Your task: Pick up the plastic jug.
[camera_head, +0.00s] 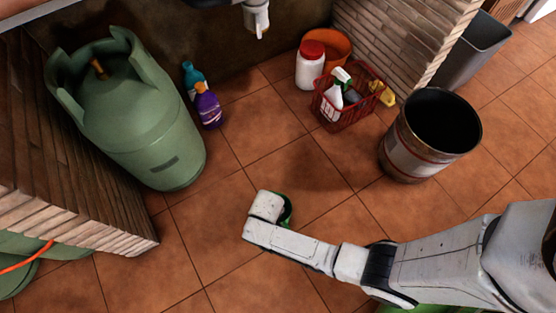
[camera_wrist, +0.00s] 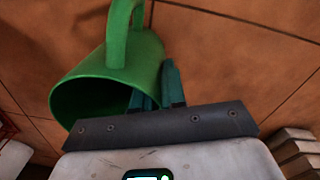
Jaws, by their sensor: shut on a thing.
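The plastic jug (camera_wrist: 130,60) is green with a loop handle, and its open mouth faces the lower left in the wrist view. In the head view only a small green part of the jug (camera_head: 287,210) shows beside the end of my arm. My gripper (camera_wrist: 156,88) is shut on the jug's wall near the rim, with one dark teal finger seen at the mouth and the other outside. The fingers are hidden in the head view. I cannot tell whether the jug touches the floor.
A large green gas cylinder (camera_head: 145,125) stands at the left by a brick counter (camera_head: 75,185). Two bottles (camera_head: 207,107), a red basket (camera_head: 332,112), a white tub (camera_head: 310,66) and a rusty bin (camera_head: 405,150) stand further back. The tiled floor between them is clear.

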